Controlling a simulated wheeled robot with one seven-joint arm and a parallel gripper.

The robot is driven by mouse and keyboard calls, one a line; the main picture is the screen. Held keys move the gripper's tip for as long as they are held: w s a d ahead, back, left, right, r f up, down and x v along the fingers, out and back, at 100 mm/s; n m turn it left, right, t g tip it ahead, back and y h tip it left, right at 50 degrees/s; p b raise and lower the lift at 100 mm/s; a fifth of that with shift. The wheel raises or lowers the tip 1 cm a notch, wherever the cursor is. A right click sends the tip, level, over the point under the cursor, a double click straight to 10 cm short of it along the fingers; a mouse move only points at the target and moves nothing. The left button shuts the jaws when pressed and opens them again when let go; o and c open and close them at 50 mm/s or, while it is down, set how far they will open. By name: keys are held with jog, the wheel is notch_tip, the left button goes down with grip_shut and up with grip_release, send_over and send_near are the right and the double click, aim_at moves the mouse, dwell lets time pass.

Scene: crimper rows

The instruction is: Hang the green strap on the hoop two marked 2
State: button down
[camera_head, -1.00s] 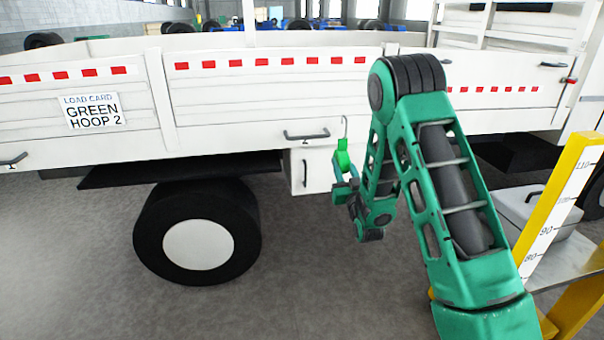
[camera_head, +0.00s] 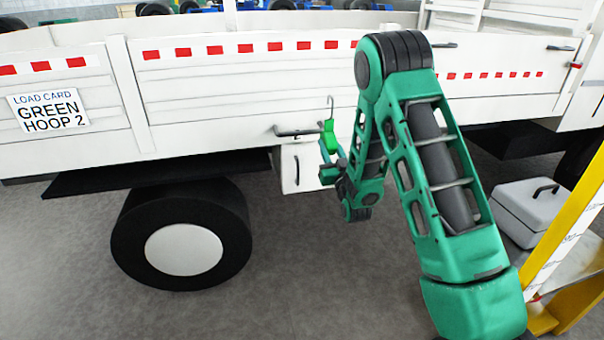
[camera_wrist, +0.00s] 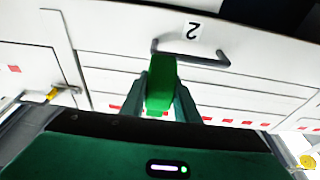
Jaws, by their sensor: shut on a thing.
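The green strap (camera_head: 329,140) is upright in my gripper (camera_head: 332,162), with a thin grey hook above it. My gripper is shut on its lower part; in the wrist view the strap (camera_wrist: 162,88) stands between both fingers. The hoop (camera_head: 298,132) is a dark bar handle on the white truck side. In the wrist view the hoop (camera_wrist: 190,58) lies close to the strap's tip, by an inverted label "2" (camera_wrist: 193,31). In the head view the strap overlaps the hoop's right end. Whether they touch I cannot tell.
A load card (camera_head: 48,110) on the truck side reads "GREEN HOOP 2". A white box (camera_head: 308,166) with a handle hangs below the bed, close behind my gripper. A wheel (camera_head: 183,240) is at lower left. A grey case (camera_head: 530,210) and yellow post (camera_head: 570,225) stand right.

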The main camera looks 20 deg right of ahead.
jog(key=shift+w, duration=0.1)
jog(key=shift+a, duration=0.1)
jog(key=shift+a, duration=0.15)
jog(key=shift+w+a+f, duration=0.1)
jog(key=shift+a+f, duration=0.1)
jog(key=shift+f, duration=0.15)
jog(key=a+f, duration=0.6)
jog(key=f, duration=0.4)
jog(key=w+f, duration=0.3)
jog(key=w, duration=0.6)
jog(key=shift+w+d, duration=0.25)
jog(key=shift+w, duration=0.15)
jog(key=c, duration=1.3)
grip_release()
